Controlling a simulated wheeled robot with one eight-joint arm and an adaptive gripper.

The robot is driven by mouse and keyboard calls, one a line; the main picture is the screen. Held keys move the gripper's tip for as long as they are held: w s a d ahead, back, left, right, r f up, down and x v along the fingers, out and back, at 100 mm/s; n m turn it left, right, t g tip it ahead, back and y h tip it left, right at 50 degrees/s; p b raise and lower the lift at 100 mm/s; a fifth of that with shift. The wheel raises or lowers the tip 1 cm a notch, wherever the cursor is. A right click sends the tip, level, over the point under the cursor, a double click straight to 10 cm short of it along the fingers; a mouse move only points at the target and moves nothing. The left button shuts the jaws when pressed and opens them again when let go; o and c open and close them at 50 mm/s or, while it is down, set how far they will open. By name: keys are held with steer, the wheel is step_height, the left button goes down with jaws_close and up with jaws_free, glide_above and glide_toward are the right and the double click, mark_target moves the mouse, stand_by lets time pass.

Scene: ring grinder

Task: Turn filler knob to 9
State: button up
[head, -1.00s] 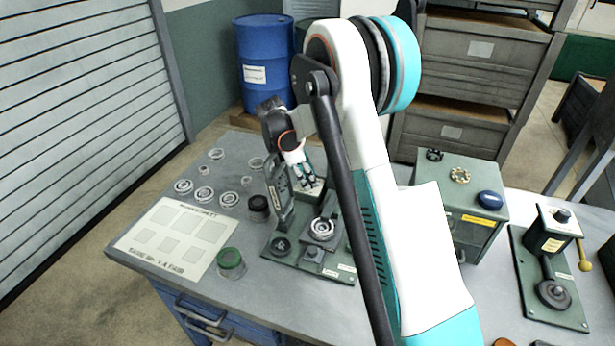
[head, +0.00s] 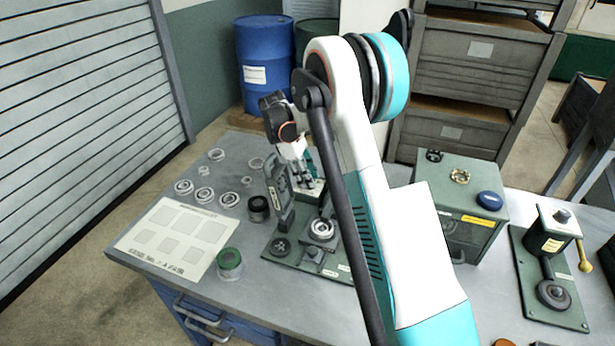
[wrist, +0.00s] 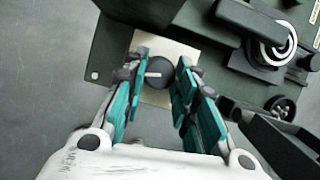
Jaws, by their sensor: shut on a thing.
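The filler knob (wrist: 161,72) is a dark round knob with a short white pointer line. In the wrist view the line points left. The knob stands on a pale square plate (wrist: 166,46) whose markings I cannot read. My gripper (wrist: 161,76) is shut on the knob, with one teal-and-grey finger on each side. In the head view my gripper (head: 307,177) is at the back of the green ring grinder (head: 284,247), and its fingers hide the knob there.
An upright dark green bracket (head: 280,195) stands close left of my gripper. A metal ring (head: 321,229) sits on the grinder in front. Loose rings (head: 204,195), a green-topped jar (head: 230,261) and a pale chart board (head: 178,238) lie left. A green cabinet (head: 459,205) stands right.

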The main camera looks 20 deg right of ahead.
steer(key=m+y, duration=0.1)
steer(key=m, duration=0.1)
steer(key=m+g+y, duration=0.1)
steer(key=m, duration=0.2)
steer(key=shift+w+d+m, duration=0.15)
steer(key=shift+d+m, duration=0.05)
steer(key=shift+m, duration=0.1)
steer(key=m+y, duration=0.1)
steer(key=m, duration=0.1)
steer(key=m+y, duration=0.1)
steer(key=m, duration=0.2)
steer(key=shift+d+m, duration=0.15)
steer(key=shift+m, duration=0.15)
steer(key=o, duration=1)
steer(key=shift+g, duration=0.3)
steer(key=shift+o, duration=0.2)
steer(key=v, duration=1.2)
steer(key=shift+d, duration=0.1)
